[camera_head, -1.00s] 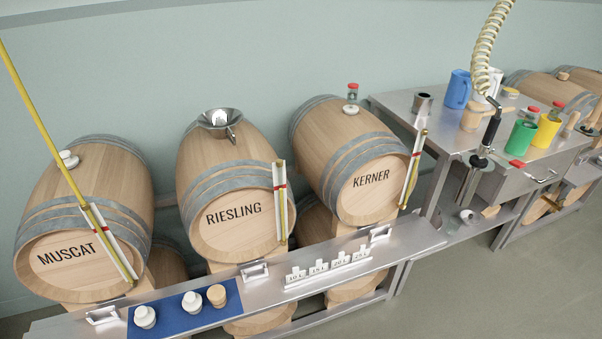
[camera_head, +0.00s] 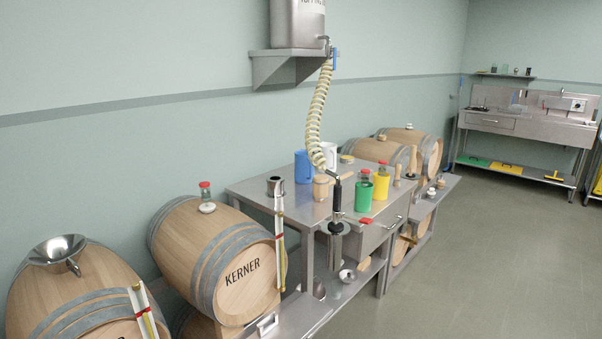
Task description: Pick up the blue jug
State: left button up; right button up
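The blue jug (camera_head: 303,167) stands upright on the steel table (camera_head: 248,189), towards its back edge. A white jug (camera_head: 329,156) stands just right of it. Neither of my grippers shows in the head view.
Green (camera_head: 363,193) and yellow (camera_head: 381,185) jugs stand on the table's right part. A steel cup (camera_head: 275,186) is at its left. The KERNER barrel (camera_head: 222,258) lies left of the table. Open floor (camera_head: 460,250) extends to the right.

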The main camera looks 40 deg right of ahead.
aim_at(304, 171)
jog(key=i+l, duration=0.15)
jog(key=l, duration=0.2)
jog(key=i+l, duration=0.1)
jog(key=l, duration=0.3)
jog(key=i+l, duration=0.15)
jog(key=l, duration=0.2)
jog(key=i+l, duration=0.1)
jog(key=l, duration=0.25)
